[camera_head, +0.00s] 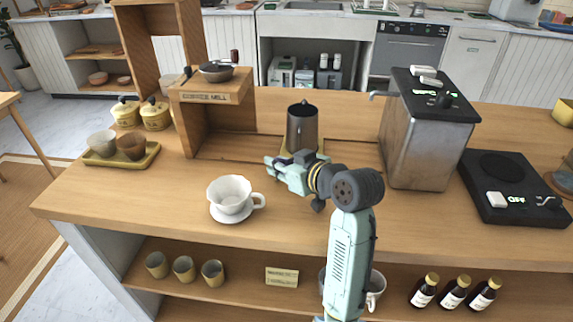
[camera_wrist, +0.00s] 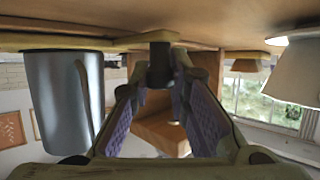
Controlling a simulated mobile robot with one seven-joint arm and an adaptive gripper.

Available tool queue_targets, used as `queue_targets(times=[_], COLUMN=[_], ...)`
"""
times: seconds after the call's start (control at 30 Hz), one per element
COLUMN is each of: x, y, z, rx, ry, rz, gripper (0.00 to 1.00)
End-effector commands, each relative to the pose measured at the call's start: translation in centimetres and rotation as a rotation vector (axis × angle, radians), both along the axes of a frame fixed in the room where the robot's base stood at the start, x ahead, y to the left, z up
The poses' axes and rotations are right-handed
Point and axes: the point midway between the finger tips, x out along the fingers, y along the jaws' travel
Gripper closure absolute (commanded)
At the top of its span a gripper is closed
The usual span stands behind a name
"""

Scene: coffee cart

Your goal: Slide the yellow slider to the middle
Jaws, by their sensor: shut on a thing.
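The yellow slider (camera_head: 322,156) shows as a plate under a dark metal pitcher (camera_head: 303,127), partly hidden by my arm. The pitcher stands upright on it. In the wrist view, which looks upside down, a yellow edge (camera_wrist: 110,42) runs from below the pitcher (camera_wrist: 65,95) toward a short dark post (camera_wrist: 160,65). My gripper (camera_head: 271,164) is low over the counter, to the left and front of the pitcher. Its fingers (camera_wrist: 160,82) are shut on the dark post, which seems part of the slider; the exact join is unclear.
The wooden coffee mill stand (camera_head: 217,94) is on the left, and a metal boiler with a spout (camera_head: 415,145) on the right. A white cup (camera_head: 230,194) on a saucer stands near the front. A scale (camera_head: 500,205) lies far right.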

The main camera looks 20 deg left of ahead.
Motion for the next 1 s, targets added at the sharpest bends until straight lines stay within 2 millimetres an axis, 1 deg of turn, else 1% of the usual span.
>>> queue_targets(times=[0.1, 0.3, 0.73, 0.77, 1.0], x=[-0.3, -0.6, -0.6, -0.6, -0.6], y=[1.1, 2.0, 2.2, 2.2, 2.2], z=[0.0, 0.0, 0.0, 0.0, 0.0], rx=[-0.001, 0.000, 0.001, 0.001, 0.001], ry=[-0.002, -0.001, -0.001, -0.001, -0.001], rz=[0.003, 0.000, -0.001, -0.001, -0.001], gripper=[1.00, 1.00, 1.00, 0.83, 0.67])
